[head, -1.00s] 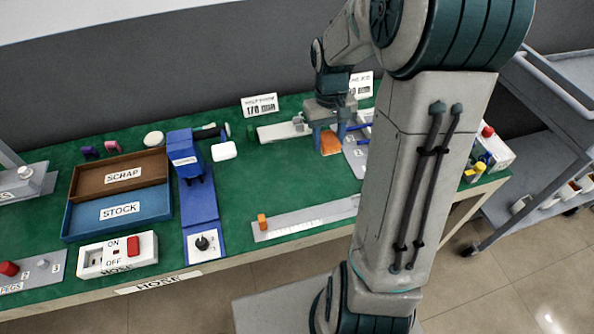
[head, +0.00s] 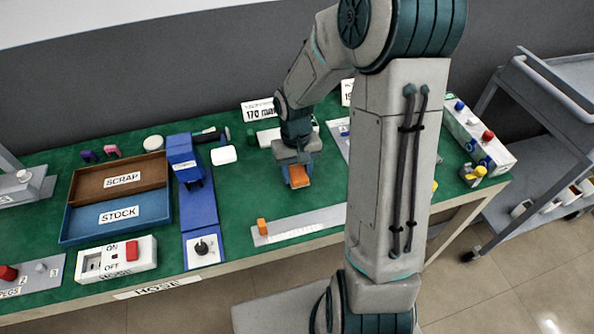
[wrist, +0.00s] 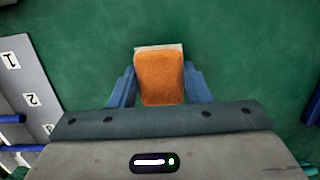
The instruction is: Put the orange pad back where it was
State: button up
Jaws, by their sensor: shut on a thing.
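The orange pad (head: 299,175) is a small block with a pale edge at its far end. My gripper (head: 297,180) is shut on it, over the green bench top right of the blue stand. In the wrist view the orange pad (wrist: 160,78) sits between the two blue fingers of my gripper (wrist: 159,85), one on each side. Bare green surface lies around it there. I cannot tell how high the pad is above the bench.
A blue stand (head: 205,222) and a white block (head: 224,155) are to the left. A ruled grey strip (head: 300,222) with an orange stop (head: 262,226) lies in front. A numbered grey board (wrist: 28,95) with blue pegs is at left in the wrist view. Scrap and stock trays (head: 117,231) stand further left.

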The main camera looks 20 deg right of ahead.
aim_at(296, 168)
jog(key=shift+f, duration=0.25)
jog(key=o, duration=0.9)
jog(key=shift+r, duration=0.1)
jog(key=shift+r, duration=0.1)
notch_tip(296, 168, up, 11)
jog(key=w+p, duration=0.1)
jog(key=s+r+t, duration=0.1)
jog(key=s+r, duration=0.1)
jog(key=s, duration=0.3)
jog(key=s+r+t, duration=0.1)
jog(key=s+r, duration=0.1)
jog(key=s, duration=0.3)
jog(key=s+r+t, duration=0.2)
jog(key=s+r, duration=0.1)
jog(key=s, duration=0.1)
jog(key=shift+s+a, duration=0.1)
jog(key=shift+s, duration=0.3)
